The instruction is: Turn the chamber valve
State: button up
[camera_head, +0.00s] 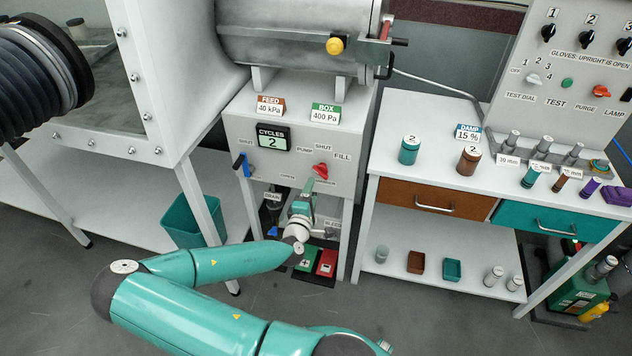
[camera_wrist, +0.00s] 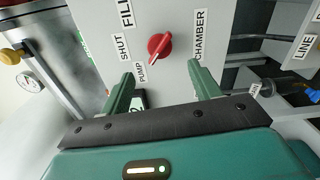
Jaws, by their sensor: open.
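The chamber valve is a red knob (camera_head: 321,171) on the white front panel, below the PUMP, SHUT and FILL labels. The wrist view shows the knob (camera_wrist: 159,47) close up, its grip slanted with one end toward the PUMP label (camera_wrist: 147,72). The CHAMBER label (camera_wrist: 201,37) is beside it; in the head view my gripper seems to cover that label. My gripper (camera_head: 306,187) is just below the knob. In the wrist view my gripper (camera_wrist: 160,82) is open and empty, one finger to each side below the knob, apart from it.
A blue-handled lever (camera_head: 243,164) is at the panel's left, under the CYCLES display (camera_head: 273,139). A white bench (camera_head: 400,188) with jars stands to the right. A teal bin (camera_head: 190,222) is at left.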

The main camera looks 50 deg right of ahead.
jog(key=v, duration=0.3)
jog(key=shift+s+a, duration=0.2)
jog(key=shift+a, duration=0.15)
